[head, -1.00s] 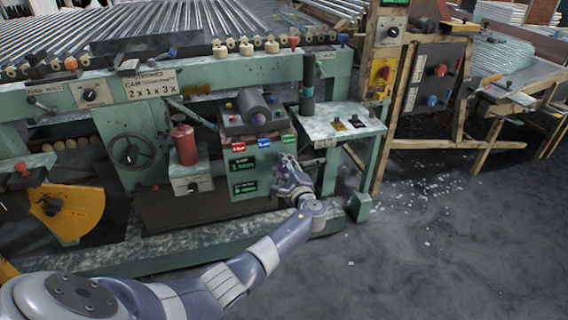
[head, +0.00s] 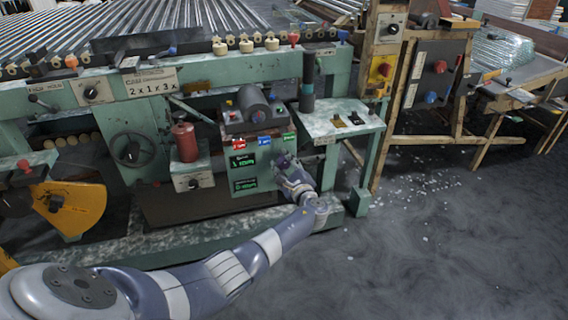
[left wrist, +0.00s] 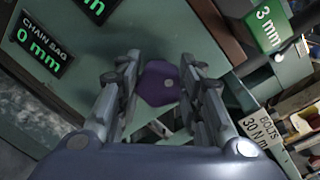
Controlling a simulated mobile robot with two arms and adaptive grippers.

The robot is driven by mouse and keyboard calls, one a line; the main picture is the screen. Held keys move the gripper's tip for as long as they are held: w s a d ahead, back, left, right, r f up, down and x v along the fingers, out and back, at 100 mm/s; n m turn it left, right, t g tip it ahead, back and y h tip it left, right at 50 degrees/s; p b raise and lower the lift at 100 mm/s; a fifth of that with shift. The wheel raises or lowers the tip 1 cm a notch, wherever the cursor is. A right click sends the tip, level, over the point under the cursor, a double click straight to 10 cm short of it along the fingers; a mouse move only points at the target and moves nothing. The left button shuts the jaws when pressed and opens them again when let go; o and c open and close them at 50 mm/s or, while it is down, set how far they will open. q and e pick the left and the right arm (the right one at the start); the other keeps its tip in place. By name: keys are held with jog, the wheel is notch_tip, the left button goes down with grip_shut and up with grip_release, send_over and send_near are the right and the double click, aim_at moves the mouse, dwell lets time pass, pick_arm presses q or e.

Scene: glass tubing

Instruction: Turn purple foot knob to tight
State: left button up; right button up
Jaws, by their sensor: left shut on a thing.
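The purple knob (left wrist: 158,84) is a lobed knob on the green front panel of the machine. It sits between the two fingers of my left gripper (left wrist: 162,92) in the left wrist view, with a finger against each side. In the head view the purple knob (head: 283,161) shows as a small dark purple spot at the fingertips of my left gripper (head: 289,171). The gripper is shut on it. The knob's sides are partly hidden by the fingers. My right gripper is not in view.
A black display reading "CHAIN BAG 0 mm" (left wrist: 40,42) is left of the knob. A green "3 mm" tag (left wrist: 266,28) and a "BOLTS 30 N m" label (left wrist: 260,125) are at right. A red cylinder (head: 184,142) stands on the machine. Floor at right is mostly open.

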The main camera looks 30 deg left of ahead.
pick_arm(q)
jog(key=shift+f, duration=0.1)
jog(key=o, duration=1.1)
jog(key=v, duration=1.2)
jog(key=shift+d, duration=0.1)
